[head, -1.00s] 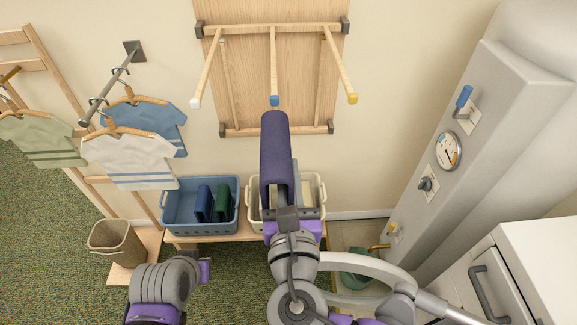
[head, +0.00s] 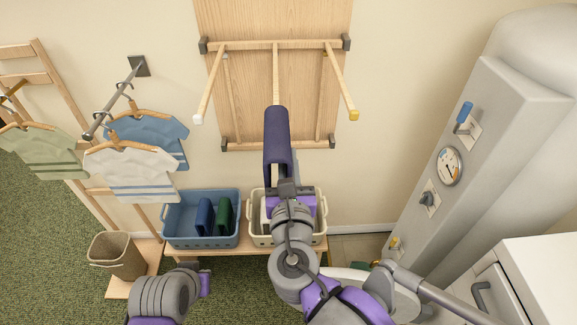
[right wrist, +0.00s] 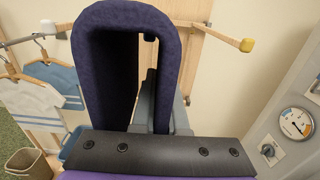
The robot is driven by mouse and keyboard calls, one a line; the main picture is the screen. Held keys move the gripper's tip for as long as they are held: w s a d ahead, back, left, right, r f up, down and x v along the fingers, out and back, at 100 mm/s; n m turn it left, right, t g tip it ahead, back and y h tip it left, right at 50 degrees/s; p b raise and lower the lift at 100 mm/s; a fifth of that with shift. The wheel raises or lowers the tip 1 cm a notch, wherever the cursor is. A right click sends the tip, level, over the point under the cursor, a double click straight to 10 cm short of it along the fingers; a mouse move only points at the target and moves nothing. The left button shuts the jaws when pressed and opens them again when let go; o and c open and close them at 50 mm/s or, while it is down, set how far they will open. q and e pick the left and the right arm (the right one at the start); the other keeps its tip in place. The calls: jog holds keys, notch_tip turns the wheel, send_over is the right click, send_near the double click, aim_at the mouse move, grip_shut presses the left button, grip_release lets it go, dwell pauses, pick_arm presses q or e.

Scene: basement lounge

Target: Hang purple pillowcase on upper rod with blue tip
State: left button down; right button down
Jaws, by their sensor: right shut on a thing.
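The purple pillowcase (head: 277,140) is a dark folded cloth that hangs as an upside-down U, upright in front of the wall rack. My right gripper (head: 284,186) is shut on it at its lower part, and in the right wrist view the pillowcase (right wrist: 95,75) arches above the gripper. The upper middle rod (head: 276,75) points outward, and its tip is hidden behind the pillowcase top in the head view.
Side rods end in a white tip (head: 198,118) and a yellow tip (head: 354,115). A blue basket (head: 201,238) with folded cloths and a cream basket (head: 316,231) stand below. Shirts on hangers (head: 130,165) are left; a grey tank with a gauge (head: 450,166) is right.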

pick_arm(q)
jog(key=shift+s+f+b, duration=0.4)
jog(key=shift+s+f, duration=0.05)
jog(key=shift+f, duration=0.15)
pick_arm(e)
jog(key=w+f, duration=0.1)
jog(key=w, duration=1.6)
jog(key=shift+w+f, duration=0.2)
jog(key=shift+f, duration=0.05)
pick_arm(q)
jog(key=shift+w, duration=0.1)
pick_arm(e)
jog(key=shift+w, duration=0.1)
jog(key=c, duration=0.9)
grip_release()
jog(key=shift+o, duration=0.2)
